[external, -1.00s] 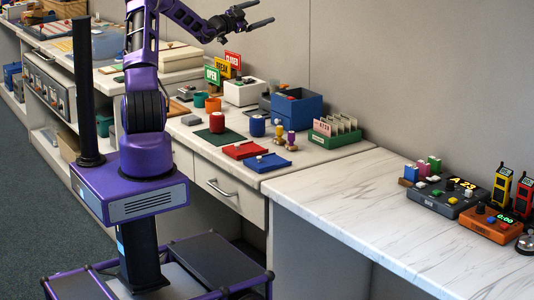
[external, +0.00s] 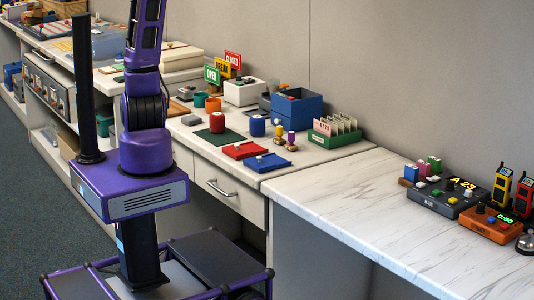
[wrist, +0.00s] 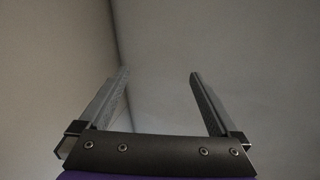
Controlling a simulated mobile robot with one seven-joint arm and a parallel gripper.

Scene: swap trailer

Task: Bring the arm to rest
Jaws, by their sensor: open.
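My purple arm (external: 147,60) rises almost straight up from my base, and its upper end is cut off by the top of the external view. My gripper is out of the external view. In the wrist view my gripper (wrist: 160,75) is open, with its two fingers wide apart and nothing between them. Behind the fingers only plain grey wall surfaces (wrist: 230,40) and a corner line show. My gripper touches nothing that I can see.

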